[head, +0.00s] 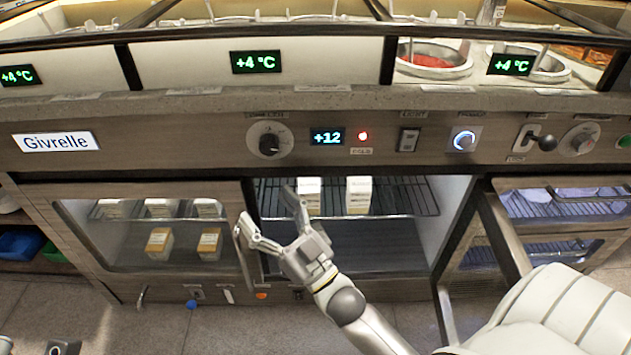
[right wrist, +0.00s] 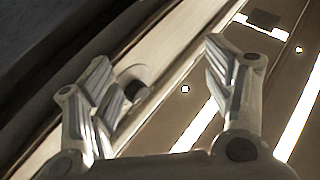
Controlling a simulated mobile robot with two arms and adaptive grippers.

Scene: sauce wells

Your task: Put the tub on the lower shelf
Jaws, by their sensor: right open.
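I cannot pick out a tub for certain. Two pale block-like containers, the left one (head: 309,194) and the right one (head: 358,194), stand on the upper wire rack (head: 405,198) in the open middle compartment. The dark lower shelf (head: 385,259) beneath it shows no object on its visible part. My right gripper (head: 268,217) is open and empty at the left side of that opening, overlapping part of the view inside. In the right wrist view, its spread fingers (right wrist: 160,62) have nothing between them.
A closed glass door (head: 125,250) at left covers several similar containers. A door (head: 502,232) stands swung out right of the opening. The control panel (head: 220,135) with a knob (head: 268,139) runs above. Sauce wells (head: 432,60) sit on top.

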